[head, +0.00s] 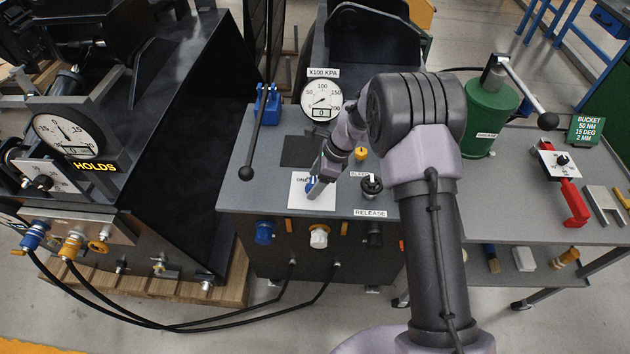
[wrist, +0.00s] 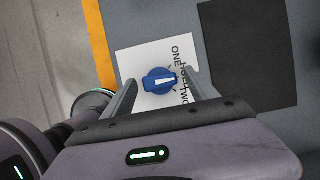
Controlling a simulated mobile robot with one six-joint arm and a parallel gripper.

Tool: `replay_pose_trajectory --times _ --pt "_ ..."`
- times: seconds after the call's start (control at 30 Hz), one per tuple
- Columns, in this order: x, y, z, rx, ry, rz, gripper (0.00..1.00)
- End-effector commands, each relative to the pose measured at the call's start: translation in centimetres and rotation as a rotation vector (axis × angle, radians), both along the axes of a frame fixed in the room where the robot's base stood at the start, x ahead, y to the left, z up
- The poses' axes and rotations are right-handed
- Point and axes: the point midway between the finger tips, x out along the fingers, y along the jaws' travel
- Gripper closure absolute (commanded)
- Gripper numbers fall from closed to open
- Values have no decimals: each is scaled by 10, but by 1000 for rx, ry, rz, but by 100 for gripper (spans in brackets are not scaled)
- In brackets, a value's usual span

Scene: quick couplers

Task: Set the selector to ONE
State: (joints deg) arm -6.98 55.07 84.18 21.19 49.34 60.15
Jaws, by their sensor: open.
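In the head view my gripper (head: 313,186) reaches down to the white plate (head: 302,203) on the grey bench top, and the arm hides part of the knob.
A blue-based lever (head: 267,103) stands to the left. A black knob (head: 372,185) near the RELEASE label is close on the right. A green bucket (head: 488,118) stands further right.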

Motion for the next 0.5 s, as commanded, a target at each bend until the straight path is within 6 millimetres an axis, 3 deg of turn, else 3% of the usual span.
replay_pose_trajectory --times 0.07,0.37,0.5 --pt "0 0 0 0 0 0 37" --pt "0 0 0 0 0 0 95" --pt "0 0 1 0 0 6 95"
